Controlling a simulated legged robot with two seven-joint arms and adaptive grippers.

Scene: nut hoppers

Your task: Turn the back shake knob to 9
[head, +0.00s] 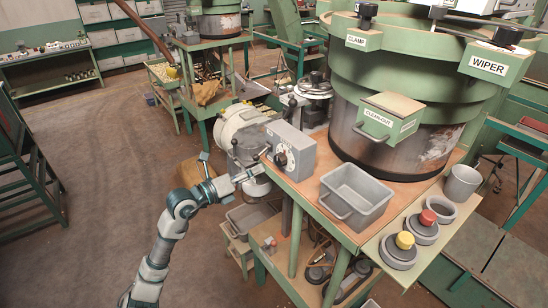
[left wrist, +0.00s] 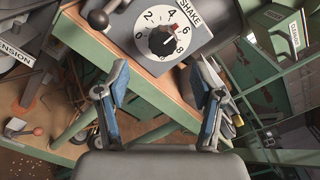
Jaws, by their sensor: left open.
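A grey control box (head: 298,140) at the bench edge carries a white dial with a black knob (head: 281,159). In the left wrist view the dial (left wrist: 150,23) shows tilted, with the label SHAKE and the numbers 2, 4, 6 and 8 readable. Its black knob (left wrist: 162,41) has a small red mark on its upper part; the exact setting is hard to tell. My left gripper (head: 258,167) is close in front of the dial in the head view. In the left wrist view my left gripper (left wrist: 160,85) is open and empty, its fingers apart below the knob. My right gripper is not in view.
The large green hopper (head: 400,80) rises behind. A dark ball-ended lever (left wrist: 98,19) sits left of the dial. Open floor lies at left.

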